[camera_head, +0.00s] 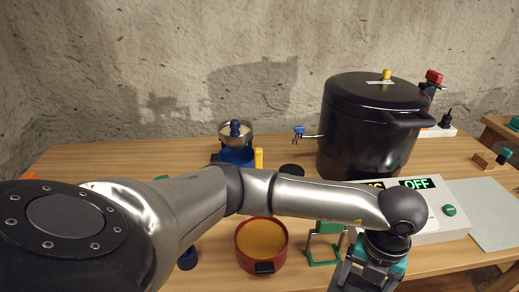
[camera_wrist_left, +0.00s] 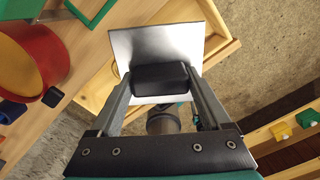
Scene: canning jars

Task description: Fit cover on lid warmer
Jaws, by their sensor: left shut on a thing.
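My left gripper (camera_head: 362,284) reaches past the front edge of the table at the lower right of the head view, its tip cut off by the frame. In the left wrist view its fingers (camera_wrist_left: 160,82) are shut on the black block-like handle (camera_wrist_left: 160,76) of a flat, shiny metal plate, which looks like the cover (camera_wrist_left: 165,45). The red round pot (camera_head: 262,243) with orange inside and a black front handle may be the lid warmer; it stands left of the gripper, uncovered and apart from the cover. It also shows in the left wrist view (camera_wrist_left: 48,66). My right gripper is not in view.
A green stand (camera_head: 323,262) is between the pot and my gripper. A big black canner (camera_head: 365,135) stands behind, with a white control box (camera_head: 430,225) in front. A blue-based device (camera_head: 236,155) is at the back. An open wooden tray or drawer (camera_wrist_left: 222,50) lies below the cover.

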